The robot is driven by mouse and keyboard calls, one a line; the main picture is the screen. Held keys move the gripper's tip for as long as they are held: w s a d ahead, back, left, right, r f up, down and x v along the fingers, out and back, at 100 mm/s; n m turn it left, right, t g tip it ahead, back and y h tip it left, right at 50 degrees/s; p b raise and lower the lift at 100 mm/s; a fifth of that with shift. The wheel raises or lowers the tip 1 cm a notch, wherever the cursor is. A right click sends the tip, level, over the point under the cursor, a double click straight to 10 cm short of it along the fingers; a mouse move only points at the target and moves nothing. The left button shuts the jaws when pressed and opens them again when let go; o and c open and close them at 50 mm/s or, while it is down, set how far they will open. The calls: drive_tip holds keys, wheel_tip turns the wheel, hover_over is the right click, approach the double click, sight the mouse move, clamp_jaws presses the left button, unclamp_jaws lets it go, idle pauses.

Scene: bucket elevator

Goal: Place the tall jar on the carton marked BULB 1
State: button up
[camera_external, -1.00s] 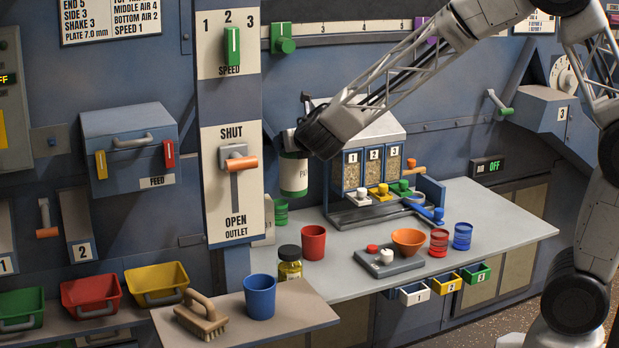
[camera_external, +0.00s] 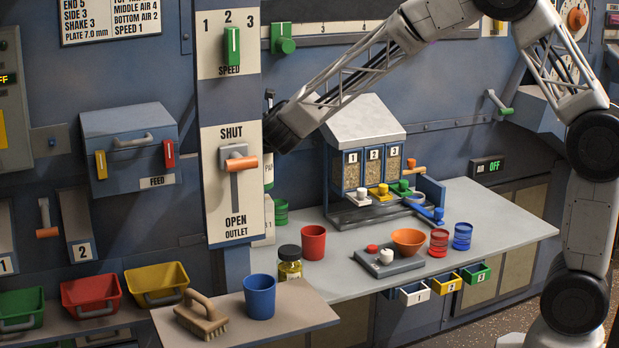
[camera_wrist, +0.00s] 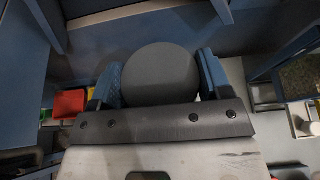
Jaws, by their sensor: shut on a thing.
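My gripper (camera_wrist: 158,82) is shut on a tall jar; its blue fingers press both sides of a round dark grey lid (camera_wrist: 160,72) in the wrist view. In the external view the jar (camera_external: 268,172) is a pale cylinder with part of a label and a green band low down. It hangs upright above the bench, mostly hidden behind the OUTLET post. My fingertips are hidden there too.
The post (camera_external: 230,100) with the SPEED and OUTLET levers stands in front of my gripper. On the bench (camera_external: 350,240) are a red cup (camera_external: 312,243), a black-lidded jar (camera_external: 289,263) and an orange bowl (camera_external: 408,241). A blue cup (camera_external: 259,296) and brush (camera_external: 203,317) stand on the front shelf.

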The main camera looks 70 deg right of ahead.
drive_tip(key=shift+w+d, duration=0.1)
drive_tip(key=shift+w, duration=0.3)
drive_tip(key=shift+f, duration=1.85)
drive_tip(key=o, duration=1.7)
drive_tip(key=shift+o, duration=0.2)
drive_tip(key=v, duration=1.2)
